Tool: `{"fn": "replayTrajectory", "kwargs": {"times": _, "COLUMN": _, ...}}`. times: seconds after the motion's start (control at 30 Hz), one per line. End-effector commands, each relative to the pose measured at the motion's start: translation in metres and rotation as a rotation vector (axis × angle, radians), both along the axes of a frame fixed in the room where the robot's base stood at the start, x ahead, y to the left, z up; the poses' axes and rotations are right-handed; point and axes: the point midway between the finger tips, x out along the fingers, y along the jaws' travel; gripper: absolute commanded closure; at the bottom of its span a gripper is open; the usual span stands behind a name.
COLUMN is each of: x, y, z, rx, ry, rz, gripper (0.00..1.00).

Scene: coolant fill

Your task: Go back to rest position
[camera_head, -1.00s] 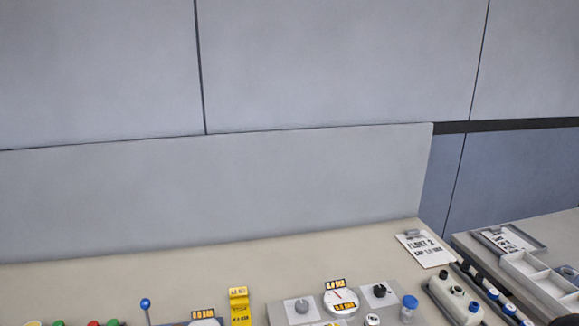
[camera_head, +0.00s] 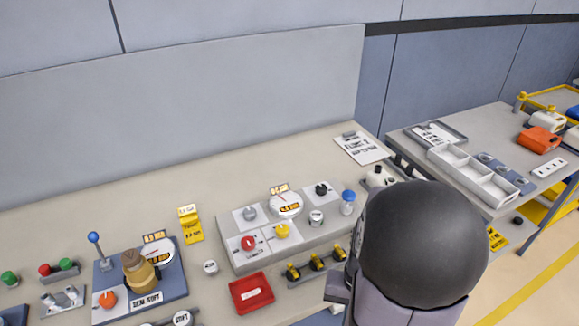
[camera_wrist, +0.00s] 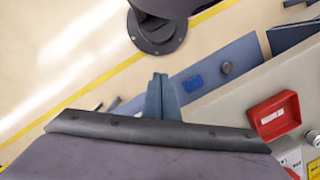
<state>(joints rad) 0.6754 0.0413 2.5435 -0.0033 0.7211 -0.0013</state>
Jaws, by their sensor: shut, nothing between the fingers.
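My gripper (camera_wrist: 161,97) shows in the wrist view as two blue-grey fingers pressed together, with nothing between them. It is over the floor beside the bench's front and apart from the bench things. In the head view a large dark round joint of my arm and a purple-grey link stand in front of the bench at the lower right. The fingers cannot be made out there.
The bench (camera_head: 120,206) carries a control panel (camera_head: 284,234), a red tray (camera_head: 251,293), a yellow tag (camera_head: 191,224) and a lever station (camera_head: 140,282). A side table (camera_head: 415,146) holds white bins. The floor (camera_wrist: 60,60) looks open.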

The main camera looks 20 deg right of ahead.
Motion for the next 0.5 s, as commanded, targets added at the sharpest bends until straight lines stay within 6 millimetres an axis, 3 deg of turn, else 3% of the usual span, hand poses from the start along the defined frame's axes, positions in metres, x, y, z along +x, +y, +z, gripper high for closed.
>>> {"fn": "replayTrajectory", "kwargs": {"times": 0.23, "x": 0.048, "y": 0.059, "z": 0.023, "rx": -0.051, "ry": -0.099, "rz": 0.365, "gripper": 1.0}}
{"fn": "replayTrajectory", "kwargs": {"times": 0.5, "x": 0.067, "y": 0.11, "z": 0.034, "rx": -0.059, "ry": -0.158, "rz": 0.614, "gripper": 1.0}}
